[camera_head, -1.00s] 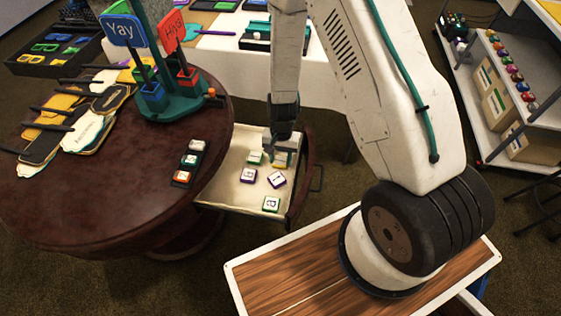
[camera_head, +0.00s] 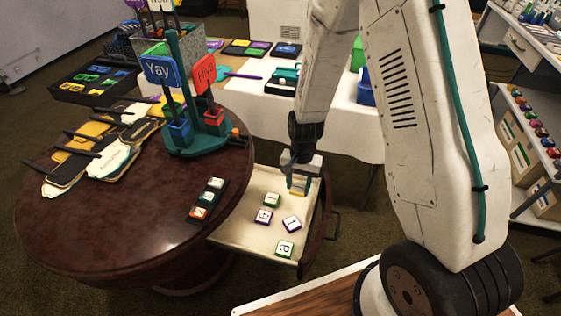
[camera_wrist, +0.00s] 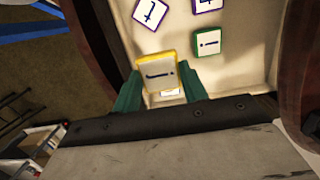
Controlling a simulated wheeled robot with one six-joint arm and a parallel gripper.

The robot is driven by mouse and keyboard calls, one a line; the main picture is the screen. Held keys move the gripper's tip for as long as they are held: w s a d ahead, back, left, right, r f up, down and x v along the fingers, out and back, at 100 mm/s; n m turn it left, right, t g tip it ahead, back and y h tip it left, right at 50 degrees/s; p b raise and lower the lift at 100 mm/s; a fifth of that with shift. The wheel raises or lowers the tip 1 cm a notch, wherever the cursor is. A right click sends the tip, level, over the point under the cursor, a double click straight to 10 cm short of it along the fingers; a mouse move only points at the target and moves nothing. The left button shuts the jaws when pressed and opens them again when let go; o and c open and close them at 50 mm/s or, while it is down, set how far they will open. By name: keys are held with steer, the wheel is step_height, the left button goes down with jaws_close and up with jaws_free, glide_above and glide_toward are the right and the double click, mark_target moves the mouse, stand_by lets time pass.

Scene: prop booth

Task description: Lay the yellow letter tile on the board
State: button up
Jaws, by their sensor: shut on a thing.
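My gripper (camera_head: 298,179) is shut on the yellow letter tile (camera_head: 298,189), holding it over the far part of the open drawer. In the wrist view the tile (camera_wrist: 157,76) sits between the green fingertips of my gripper (camera_wrist: 160,88), its white lettered face showing. The dark board (camera_head: 217,199) lies on the round table to the left of my gripper and bears three white-faced tiles in a row. The exact gap between the held tile and the drawer floor is hard to tell.
The cream drawer (camera_head: 236,233) sticks out from the round table (camera_head: 110,215) and holds several purple and green tiles, such as a green tile (camera_head: 285,249). A teal stand with signs (camera_head: 190,135) rises behind the board. Tags lie at the table's left.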

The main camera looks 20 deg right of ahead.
steer(key=shift+r, duration=0.25)
steer(key=shift+r+n, duration=0.1)
steer(key=shift+n, duration=0.4)
steer(key=w+d+r+n, duration=0.2)
steer(key=w+r+n, duration=0.2)
steer(key=w, duration=0.5)
steer(key=shift+w+d+r+n+h, duration=0.25)
steer(key=shift+w+d+n+h, duration=0.15)
steer(key=shift+n, duration=0.7)
